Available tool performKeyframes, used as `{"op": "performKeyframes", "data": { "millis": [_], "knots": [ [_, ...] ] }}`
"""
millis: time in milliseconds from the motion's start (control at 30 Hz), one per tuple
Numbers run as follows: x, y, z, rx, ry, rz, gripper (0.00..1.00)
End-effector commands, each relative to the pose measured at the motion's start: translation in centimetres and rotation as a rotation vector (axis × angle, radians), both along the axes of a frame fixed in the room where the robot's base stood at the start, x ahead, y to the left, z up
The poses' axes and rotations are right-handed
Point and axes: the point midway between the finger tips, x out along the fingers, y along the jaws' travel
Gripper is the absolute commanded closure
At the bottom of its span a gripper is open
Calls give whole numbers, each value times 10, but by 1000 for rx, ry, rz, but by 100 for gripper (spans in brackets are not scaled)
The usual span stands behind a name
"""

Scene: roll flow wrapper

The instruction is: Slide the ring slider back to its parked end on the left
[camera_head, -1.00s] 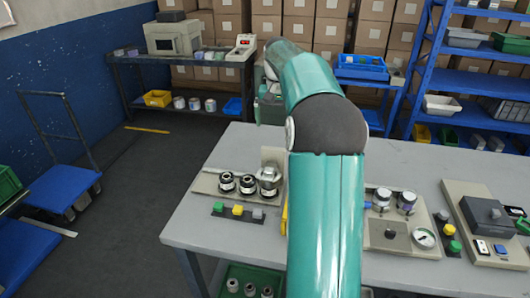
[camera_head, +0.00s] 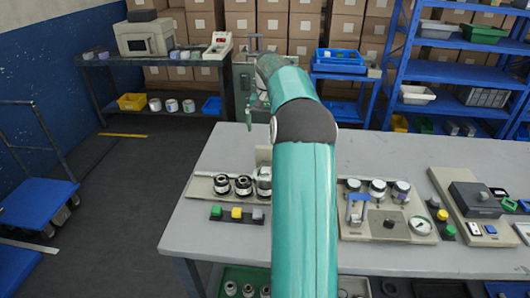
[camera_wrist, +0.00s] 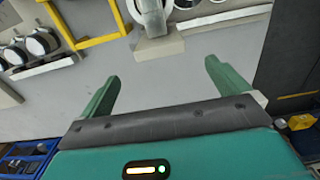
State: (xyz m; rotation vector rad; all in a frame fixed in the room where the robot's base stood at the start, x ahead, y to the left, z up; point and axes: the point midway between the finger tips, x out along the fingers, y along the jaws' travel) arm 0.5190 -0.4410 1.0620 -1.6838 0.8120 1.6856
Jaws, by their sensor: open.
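My gripper (camera_wrist: 162,70) is open and empty in the wrist view, its two green fingers spread over bare grey tabletop. A pale rounded part (camera_wrist: 150,14) on a light block (camera_wrist: 158,46) shows at the top of that view, just beyond the fingers and apart from them. It is cut off by the frame edge, and I cannot tell whether it is the ring slider. A yellow frame (camera_wrist: 97,40) stands left of it. In the head view my teal arm covers the middle of the table, and I cannot make out the ring slider there.
The grey table (camera_head: 205,238) bears a panel with round fittings (camera_head: 207,189) left of my arm. A colored button strip (camera_head: 237,214) lies before it. Right are a gauge panel (camera_head: 362,231) with a blue-handled lever (camera_head: 357,205) and a control box (camera_head: 475,199).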

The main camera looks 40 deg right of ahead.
Motion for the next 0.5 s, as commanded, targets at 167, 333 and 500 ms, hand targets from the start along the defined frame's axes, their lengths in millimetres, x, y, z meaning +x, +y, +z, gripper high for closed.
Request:
{"op": "performKeyframes", "data": {
  "millis": [167, 333, 500],
  "knots": [
    [-1, 0, -36, 2, 3, 1, 0],
    [0, 1, -70, 2, 2, 1, 0],
    [2, 1, -98, 1, 1, 1, 0]
  ]
}}
